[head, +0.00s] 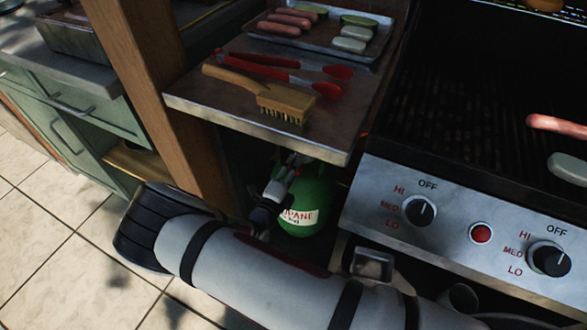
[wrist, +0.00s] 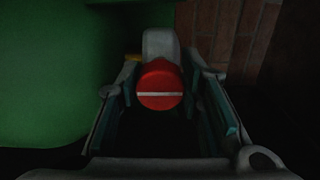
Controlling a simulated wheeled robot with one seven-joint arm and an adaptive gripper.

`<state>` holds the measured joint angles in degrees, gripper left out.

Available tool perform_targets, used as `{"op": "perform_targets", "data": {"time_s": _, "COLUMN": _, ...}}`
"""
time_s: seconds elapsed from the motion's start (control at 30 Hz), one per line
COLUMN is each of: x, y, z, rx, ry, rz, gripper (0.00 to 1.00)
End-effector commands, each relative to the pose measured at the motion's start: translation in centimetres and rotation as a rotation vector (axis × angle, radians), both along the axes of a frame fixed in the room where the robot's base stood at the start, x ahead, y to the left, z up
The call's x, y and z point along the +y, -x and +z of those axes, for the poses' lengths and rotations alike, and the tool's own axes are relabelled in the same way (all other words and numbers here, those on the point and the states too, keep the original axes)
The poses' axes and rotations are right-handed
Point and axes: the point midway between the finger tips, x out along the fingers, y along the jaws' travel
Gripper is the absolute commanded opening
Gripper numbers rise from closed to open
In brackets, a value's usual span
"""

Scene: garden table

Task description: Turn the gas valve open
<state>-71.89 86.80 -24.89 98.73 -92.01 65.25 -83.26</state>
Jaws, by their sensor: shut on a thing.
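The green gas tank (head: 317,188) stands under the side shelf, with a white label partly hidden by my arm. My gripper (head: 292,163) reaches in at the tank's top left, just below the shelf edge. In the wrist view, the valve's round red knob (wrist: 160,92) faces me with a white line across it, lying nearly level. My gripper's fingers stand on both sides of the knob, shut on it. A grey valve body (wrist: 161,44) shows behind the knob. The tank's green side (wrist: 45,85) fills the left of the wrist view. The valve is mostly hidden in the head view.
The shelf (head: 215,105) overhangs the tank, with a wire brush (head: 285,100), red tongs (head: 290,65) and a food tray (head: 320,38) on it. A wooden post (head: 160,85) stands left. The grill's knob panel (head: 455,230) is at right. Brick (wrist: 235,35) shows behind the valve.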

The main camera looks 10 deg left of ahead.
Motion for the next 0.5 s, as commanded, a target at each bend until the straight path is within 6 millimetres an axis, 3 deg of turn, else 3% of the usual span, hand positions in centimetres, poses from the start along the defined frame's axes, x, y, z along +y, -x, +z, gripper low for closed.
{"op": "perform_targets", "data": {"time_s": 0.5, "x": -0.03, "y": -0.01, "z": -0.09, "rx": 0.015, "ry": 0.036, "rz": 0.0, "gripper": 0.06}}
